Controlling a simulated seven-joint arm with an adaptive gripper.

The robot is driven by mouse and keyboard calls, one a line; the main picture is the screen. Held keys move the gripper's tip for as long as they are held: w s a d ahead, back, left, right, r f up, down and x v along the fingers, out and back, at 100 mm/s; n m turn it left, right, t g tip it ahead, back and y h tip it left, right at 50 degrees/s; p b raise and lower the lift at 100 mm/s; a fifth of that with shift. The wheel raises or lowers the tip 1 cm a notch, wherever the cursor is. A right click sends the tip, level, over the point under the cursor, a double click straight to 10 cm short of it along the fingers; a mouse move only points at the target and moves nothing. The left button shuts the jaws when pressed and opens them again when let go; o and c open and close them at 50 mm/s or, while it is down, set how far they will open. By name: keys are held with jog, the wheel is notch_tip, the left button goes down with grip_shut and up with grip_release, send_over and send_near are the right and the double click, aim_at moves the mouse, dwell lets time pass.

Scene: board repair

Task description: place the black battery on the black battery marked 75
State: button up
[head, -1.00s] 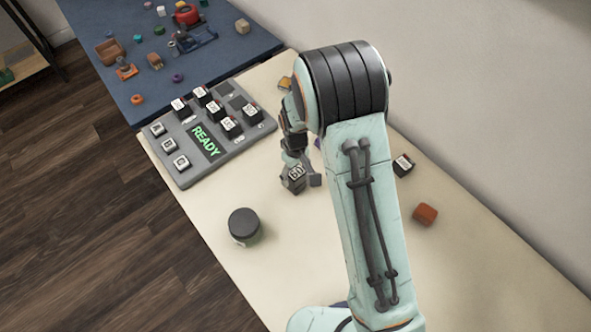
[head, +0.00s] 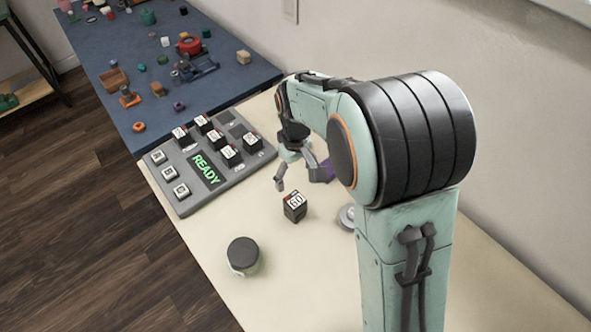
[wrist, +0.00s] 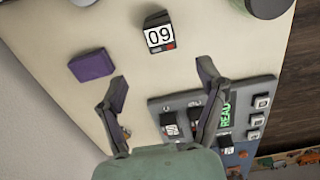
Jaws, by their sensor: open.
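A black battery (head: 294,207) with a white label stands alone on the cream table in the head view. Its label reads 60 there and 09 in the wrist view (wrist: 158,36), where it is seen from the other side. My gripper (head: 300,178) is open and empty, above the table between this battery and the grey board (head: 238,164). In the wrist view the gripper (wrist: 163,84) has its fingers spread, with the battery beyond their tips. Several labelled black batteries sit on the board; their numbers are too small to read surely, so I cannot pick out 75.
A purple block (wrist: 92,66) lies near my gripper. A round black-topped object (head: 243,255) stands toward the front left. A grey round thing (head: 347,216) is partly behind my arm. A blue mat (head: 165,102) with loose items lies beyond the board.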

jog(key=shift+r, duration=0.5)
jog(key=s+d+r+m, duration=0.4)
jog(key=s+d+r, duration=0.3)
jog(key=s, duration=0.2)
jog(key=s+d+r+m, duration=0.1)
jog(key=s+d+m, duration=0.2)
jog(key=s, duration=1)
jog(key=shift+d+m+y, duration=0.4)
jog(key=shift+d, duration=0.5)
